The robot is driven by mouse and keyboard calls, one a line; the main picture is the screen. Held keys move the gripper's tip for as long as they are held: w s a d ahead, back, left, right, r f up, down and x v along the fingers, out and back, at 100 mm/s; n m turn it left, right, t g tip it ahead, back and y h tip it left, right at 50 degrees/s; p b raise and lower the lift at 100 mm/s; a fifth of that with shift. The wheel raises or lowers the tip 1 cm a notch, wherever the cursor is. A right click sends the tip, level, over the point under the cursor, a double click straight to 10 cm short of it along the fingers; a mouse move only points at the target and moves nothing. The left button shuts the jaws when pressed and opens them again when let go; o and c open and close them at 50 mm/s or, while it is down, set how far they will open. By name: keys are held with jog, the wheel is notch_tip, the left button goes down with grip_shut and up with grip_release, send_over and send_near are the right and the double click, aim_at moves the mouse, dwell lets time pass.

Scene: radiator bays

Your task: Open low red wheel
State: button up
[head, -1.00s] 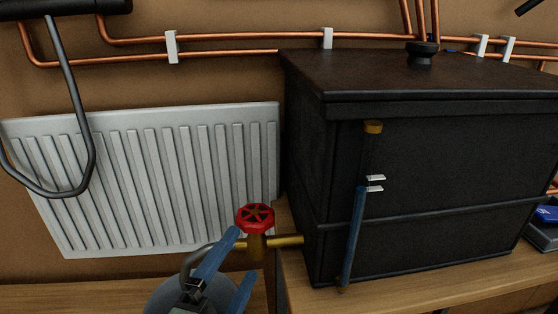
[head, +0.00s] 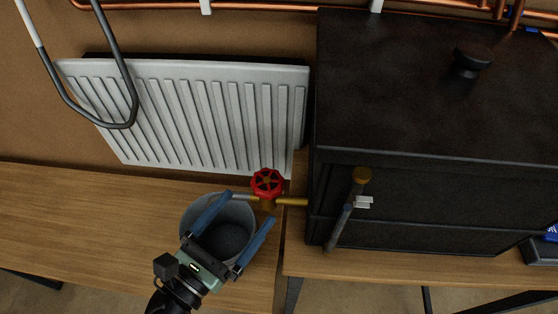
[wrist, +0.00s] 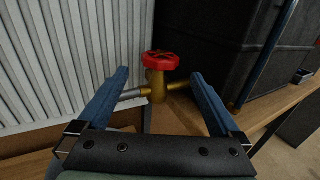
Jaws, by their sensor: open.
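The red wheel (head: 267,182) sits on top of a brass valve (head: 267,203), low between the radiator and the black tank. The wheel also shows in the wrist view (wrist: 160,61), upright on the brass body (wrist: 157,86). My gripper (head: 248,207) is open, with its two blue fingers spread and nothing between them. In the head view the fingers point up and right toward the wheel, just short of it. In the wrist view the wheel and valve appear beyond the fingers, between them.
A grey bucket (head: 217,219) stands under my gripper on the wooden bench (head: 90,215). The white radiator (head: 200,115) is behind. The black tank (head: 420,90) stands right, with a gauge tube (head: 340,225) on its front. A bent dark pipe (head: 120,50) hangs at upper left.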

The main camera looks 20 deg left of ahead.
aim_at(264, 171)
jog(key=w+p, duration=0.1)
jog(key=w, duration=0.2)
jog(key=w+d+p, duration=0.1)
jog(key=w, duration=0.3)
jog(key=w+d, duration=0.1)
jog(key=w, duration=0.2)
jog(key=shift+w+p, duration=0.25)
jog(key=shift+p, duration=0.15)
jog(key=c, duration=1.3)
jog(key=shift+n+y, duration=0.3)
jog(key=shift+y, duration=0.3)
jog(key=n+y, duration=0.2)
jog(key=shift+a+y, duration=0.25)
jog(key=shift+y, duration=0.15)
jog(key=n+y, duration=0.2)
jog(key=y, duration=0.1)
jog(key=n+y, duration=0.1)
jog(key=y, duration=0.1)
jog(key=shift+a+g, duration=0.3)
jog(key=shift+s+a+n+g+y+b, duration=0.1)
jog(key=shift+a+n+g+y+b, duration=0.1)
jog(key=shift+n+g+y, duration=0.4)
jog(key=shift+s+a+n+g+y+b, duration=0.1)
jog(key=shift+n+g+y+b, duration=0.1)
jog(key=shift+n+y, duration=0.65)
jog(key=shift+s+a+n+g+y+b, duration=0.15)
jog(key=shift+n+g+y, duration=0.25)
jog(key=shift+y, duration=0.65)
